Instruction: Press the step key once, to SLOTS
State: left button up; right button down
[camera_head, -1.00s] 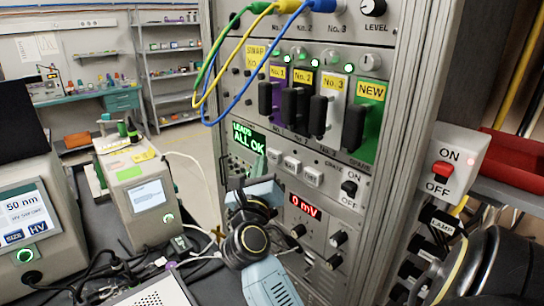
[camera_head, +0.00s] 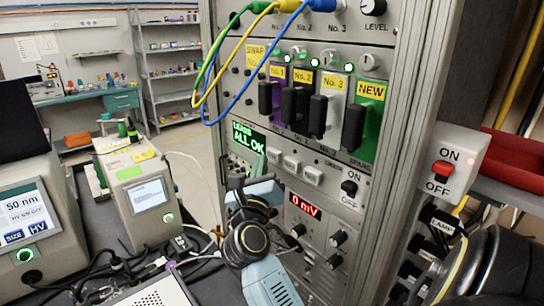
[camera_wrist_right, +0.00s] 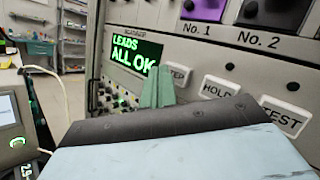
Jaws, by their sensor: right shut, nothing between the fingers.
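The step key (camera_wrist_right: 177,75) is a white key beside the small screen, the leftmost of a row with HOLD (camera_wrist_right: 219,88) and TEST. My fingers hide its left part in the right wrist view. The screen (camera_wrist_right: 135,57) reads LEADS ALL OK in green; it also shows in the head view (camera_head: 247,136). My right gripper (camera_wrist_right: 157,73) is shut and empty, its pale green fingertips just left of the step key and over the screen's lower right edge. I cannot tell whether they touch the key. My left gripper is not in view.
Above the keys, dark handles stick out of the modules No. 1, No. 2, No. 3 (camera_head: 334,100) and NEW (camera_head: 370,110). Green, yellow and blue cables (camera_head: 236,103) loop at the left. A red ON/OFF switch (camera_head: 441,171) is at the right.

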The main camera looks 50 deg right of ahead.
dwell(0.7)
jog(key=shift+d, duration=0.45)
jog(key=shift+s+d+p, duration=0.15)
jog(key=shift+d+p, duration=0.4)
jog(key=shift+d, duration=0.3)
dwell(0.8)
jog(key=shift+a, duration=1.3)
jog(key=a, duration=0.1)
jog(key=a+b, duration=0.1)
jog(key=a, duration=0.1)
jog(key=w+a, duration=0.1)
jog(key=a, duration=0.1)
